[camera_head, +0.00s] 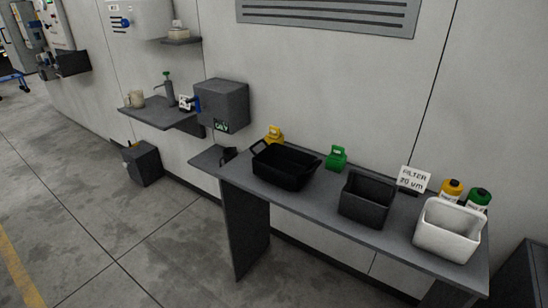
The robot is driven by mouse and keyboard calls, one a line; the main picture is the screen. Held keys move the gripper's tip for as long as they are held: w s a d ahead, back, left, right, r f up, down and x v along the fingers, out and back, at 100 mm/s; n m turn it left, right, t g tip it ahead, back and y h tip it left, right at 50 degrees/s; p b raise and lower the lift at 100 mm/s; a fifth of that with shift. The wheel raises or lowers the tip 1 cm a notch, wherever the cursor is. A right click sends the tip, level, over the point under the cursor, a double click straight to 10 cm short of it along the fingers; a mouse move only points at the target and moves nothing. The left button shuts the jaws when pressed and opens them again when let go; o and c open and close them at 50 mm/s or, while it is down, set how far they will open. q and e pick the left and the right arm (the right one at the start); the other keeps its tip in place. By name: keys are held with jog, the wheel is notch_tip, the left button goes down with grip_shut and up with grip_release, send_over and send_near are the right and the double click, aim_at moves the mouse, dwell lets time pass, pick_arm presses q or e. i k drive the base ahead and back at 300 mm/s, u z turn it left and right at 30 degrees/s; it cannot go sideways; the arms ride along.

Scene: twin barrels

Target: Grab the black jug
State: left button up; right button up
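A small black jug-shaped thing (229,155) stands at the far left end of the grey table, beside the black basin, on or by a low grey ledge (207,157). It is small in the picture, and I cannot make out its handle clearly. Neither of my grippers shows in the head view.
The grey table (330,216) holds a black handled basin (285,167), a dark bin (365,198), a white bin (447,229), green and yellow containers and a sign. A wall box (222,104) hangs above the ledge. A beige mug (137,99) stands on a wall shelf. The front floor is clear.

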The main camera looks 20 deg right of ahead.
aim_at(228, 153)
jog(key=u, duration=0.7)
jog(key=i, duration=2.5)
jog(key=z, duration=3)
